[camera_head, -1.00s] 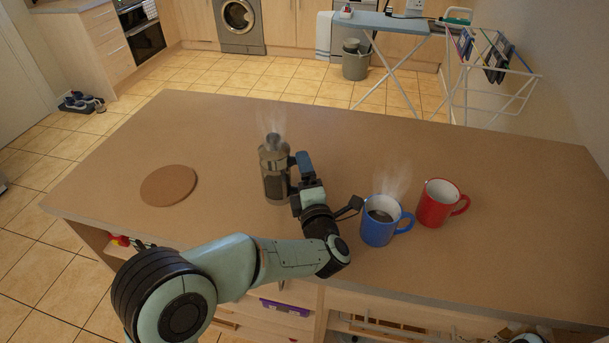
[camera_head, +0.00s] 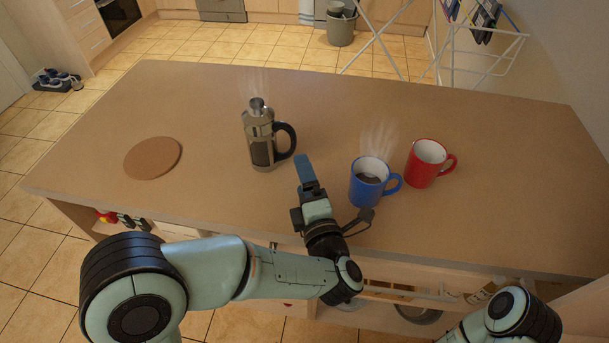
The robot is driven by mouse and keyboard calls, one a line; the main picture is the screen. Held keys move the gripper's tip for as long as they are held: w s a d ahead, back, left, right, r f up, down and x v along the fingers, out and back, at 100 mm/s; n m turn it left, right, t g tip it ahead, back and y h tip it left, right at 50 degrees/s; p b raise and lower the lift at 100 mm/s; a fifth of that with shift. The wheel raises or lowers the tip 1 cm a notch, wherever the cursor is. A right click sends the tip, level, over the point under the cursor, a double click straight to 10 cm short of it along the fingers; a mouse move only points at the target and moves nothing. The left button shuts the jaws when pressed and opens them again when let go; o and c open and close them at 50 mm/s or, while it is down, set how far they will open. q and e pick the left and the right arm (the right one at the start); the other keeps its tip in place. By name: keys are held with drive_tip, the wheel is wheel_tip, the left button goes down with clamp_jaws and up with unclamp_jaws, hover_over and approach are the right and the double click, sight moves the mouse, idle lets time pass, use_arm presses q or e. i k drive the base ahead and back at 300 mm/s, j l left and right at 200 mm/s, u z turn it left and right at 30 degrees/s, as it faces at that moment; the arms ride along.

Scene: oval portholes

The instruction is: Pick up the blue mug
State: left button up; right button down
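The blue mug (camera_head: 368,187) stands upright on the counter, right of centre, with dark liquid inside and steam above it. Its handle points right. My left gripper (camera_head: 336,188) is just left of the mug and nearer to me, with its two fingers spread wide and nothing between them. One finger points up the counter between the French press and the mug. The other finger is close to the mug's near left side; I cannot tell whether they touch. My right arm shows at the bottom right, but its gripper is out of view.
A red mug (camera_head: 427,165) stands right of the blue mug, close to its handle. A steaming French press (camera_head: 260,139) stands to the left, its handle pointing right. A round cork mat (camera_head: 153,158) lies at the far left. The counter (camera_head: 330,95) is clear behind these.

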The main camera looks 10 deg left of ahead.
sight(369, 176)
drive_tip(key=k, duration=1)
